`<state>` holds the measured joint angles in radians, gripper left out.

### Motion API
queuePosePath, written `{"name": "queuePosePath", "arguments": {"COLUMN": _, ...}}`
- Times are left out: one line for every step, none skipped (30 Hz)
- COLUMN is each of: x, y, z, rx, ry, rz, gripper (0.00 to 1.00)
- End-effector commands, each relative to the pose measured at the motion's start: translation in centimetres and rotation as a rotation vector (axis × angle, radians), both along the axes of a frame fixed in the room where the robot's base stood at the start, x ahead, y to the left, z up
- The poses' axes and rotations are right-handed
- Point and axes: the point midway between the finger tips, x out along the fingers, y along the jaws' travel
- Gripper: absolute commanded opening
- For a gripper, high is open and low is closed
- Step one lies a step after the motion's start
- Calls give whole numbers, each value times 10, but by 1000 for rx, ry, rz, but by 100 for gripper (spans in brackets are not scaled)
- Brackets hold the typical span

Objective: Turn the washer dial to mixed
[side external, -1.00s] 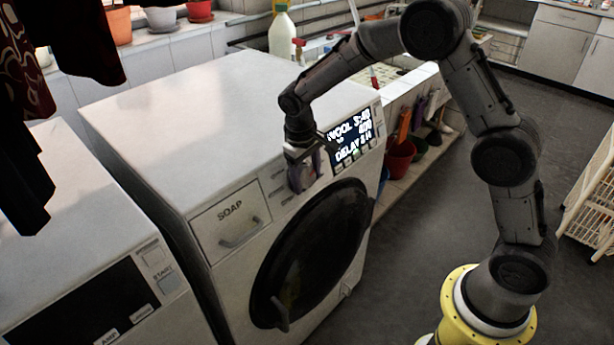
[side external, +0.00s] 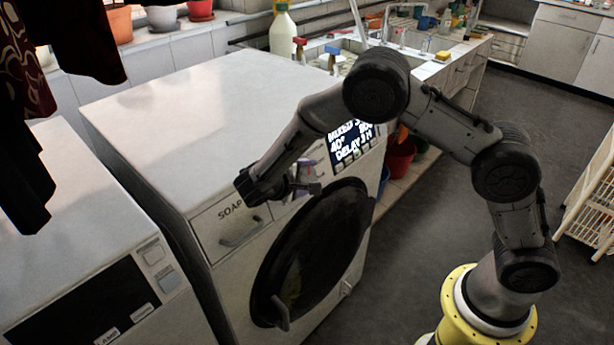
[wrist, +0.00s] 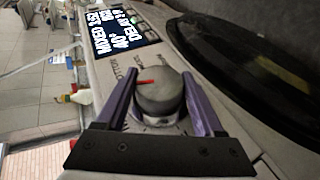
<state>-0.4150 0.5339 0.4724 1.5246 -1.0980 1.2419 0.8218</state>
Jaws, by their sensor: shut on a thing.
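The washer (side external: 215,110) is white with a round dark door (side external: 312,250). In the wrist view its grey round dial (wrist: 160,98) sits between the two purple fingers of my gripper (wrist: 160,82). The gripper is shut on the dial.
The soap drawer (side external: 232,225) is left of my gripper. A second white machine (side external: 85,235) stands at the left, under hanging dark clothes (side external: 85,40). Bottles (side external: 283,30) and a sink counter are behind. Open floor lies right of the washer.

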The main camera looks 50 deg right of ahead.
Motion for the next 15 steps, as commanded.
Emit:
{"name": "queuePosePath", "arguments": {"x": 0, "y": 1, "z": 1, "rx": -38, "ry": -3, "rz": 14, "gripper": 14}}
{"name": "queuePosePath", "arguments": {"x": 1, "y": 1, "z": 1, "rx": -60, "ry": -2, "rz": 21, "gripper": 14}}
{"name": "queuePosePath", "arguments": {"x": 0, "y": 1, "z": 1, "rx": -86, "ry": -3, "rz": 30, "gripper": 14}}
{"name": "queuePosePath", "arguments": {"x": 1, "y": 1, "z": 1, "rx": -106, "ry": -4, "rz": 36, "gripper": 14}}
{"name": "queuePosePath", "arguments": {"x": 1, "y": 1, "z": 1, "rx": -123, "ry": -4, "rz": 42, "gripper": 14}}
{"name": "queuePosePath", "arguments": {"x": 0, "y": 1, "z": 1, "rx": -146, "ry": -3, "rz": 50, "gripper": 14}}
{"name": "queuePosePath", "arguments": {"x": 0, "y": 1, "z": 0, "rx": -163, "ry": -2, "rz": 56, "gripper": 14}}
{"name": "queuePosePath", "arguments": {"x": 0, "y": 1, "z": 0, "rx": -176, "ry": -2, "rz": 61, "gripper": 14}}
{"name": "queuePosePath", "arguments": {"x": 0, "y": 0, "z": 1, "rx": -195, "ry": -4, "rz": 66, "gripper": 14}}
{"name": "queuePosePath", "arguments": {"x": 0, "y": 0, "z": 1, "rx": -207, "ry": -4, "rz": 70, "gripper": 14}}
{"name": "queuePosePath", "arguments": {"x": 0, "y": 0, "z": 1, "rx": -217, "ry": -5, "rz": 73, "gripper": 14}}
{"name": "queuePosePath", "arguments": {"x": 0, "y": 0, "z": 1, "rx": -231, "ry": -4, "rz": 77, "gripper": 14}}
{"name": "queuePosePath", "arguments": {"x": 0, "y": 0, "z": 1, "rx": -240, "ry": -5, "rz": 80, "gripper": 14}}
{"name": "queuePosePath", "arguments": {"x": 0, "y": 0, "z": 1, "rx": -248, "ry": -4, "rz": 83, "gripper": 14}}
{"name": "queuePosePath", "arguments": {"x": 0, "y": 0, "z": 1, "rx": -257, "ry": -5, "rz": 86, "gripper": 14}}
